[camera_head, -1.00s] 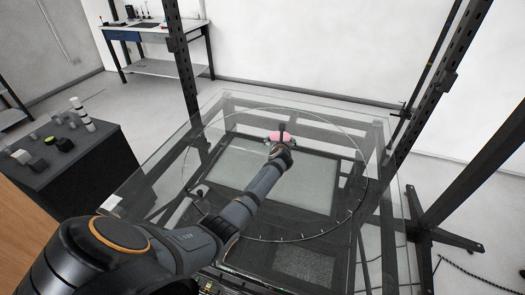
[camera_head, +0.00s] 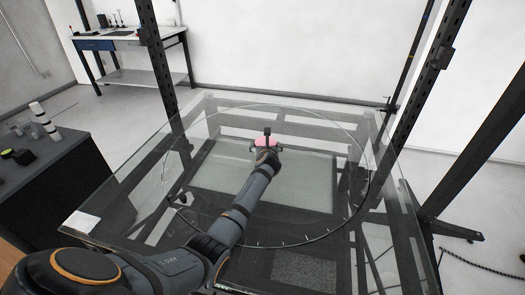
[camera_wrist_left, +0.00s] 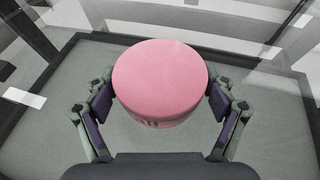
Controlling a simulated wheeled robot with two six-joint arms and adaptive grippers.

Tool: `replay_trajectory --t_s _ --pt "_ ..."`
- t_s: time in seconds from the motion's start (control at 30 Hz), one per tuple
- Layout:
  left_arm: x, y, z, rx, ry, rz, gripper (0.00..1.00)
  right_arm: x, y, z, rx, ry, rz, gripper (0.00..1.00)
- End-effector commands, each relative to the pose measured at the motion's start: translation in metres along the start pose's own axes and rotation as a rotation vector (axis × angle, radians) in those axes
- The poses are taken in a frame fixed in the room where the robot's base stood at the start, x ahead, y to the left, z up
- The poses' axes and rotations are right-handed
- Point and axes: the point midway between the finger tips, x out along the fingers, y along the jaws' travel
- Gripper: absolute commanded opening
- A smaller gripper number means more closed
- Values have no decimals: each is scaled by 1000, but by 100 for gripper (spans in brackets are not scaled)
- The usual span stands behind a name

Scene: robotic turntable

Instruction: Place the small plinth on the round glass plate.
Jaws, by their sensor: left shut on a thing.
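The small plinth (camera_wrist_left: 160,80) is a pink round block, seen from above between the two fingers of my left gripper (camera_wrist_left: 160,108) in the left wrist view. The fingers press on its sides and it looks upright. In the head view the pink plinth (camera_head: 264,142) shows partly behind my left gripper (camera_head: 267,148), over the far half of the round glass plate (camera_head: 207,217), marked by a thin dark circle. I cannot tell whether the plinth touches the glass. My right gripper is not in view.
Black uprights (camera_head: 160,65) flank the square glass table (camera_head: 100,205). A workbench (camera_head: 128,42) stands behind. The glass around the gripper is clear.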

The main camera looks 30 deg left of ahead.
Motion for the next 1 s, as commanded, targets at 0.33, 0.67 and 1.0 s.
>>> replay_trajectory --t_s 0.33,0.67,1.0 --pt "1 0 -2 1 0 1 96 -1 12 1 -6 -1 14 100" --pt "1 0 -2 1 0 1 100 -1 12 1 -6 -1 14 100" --pt "-41 0 2 -1 1 -2 100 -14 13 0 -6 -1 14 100"
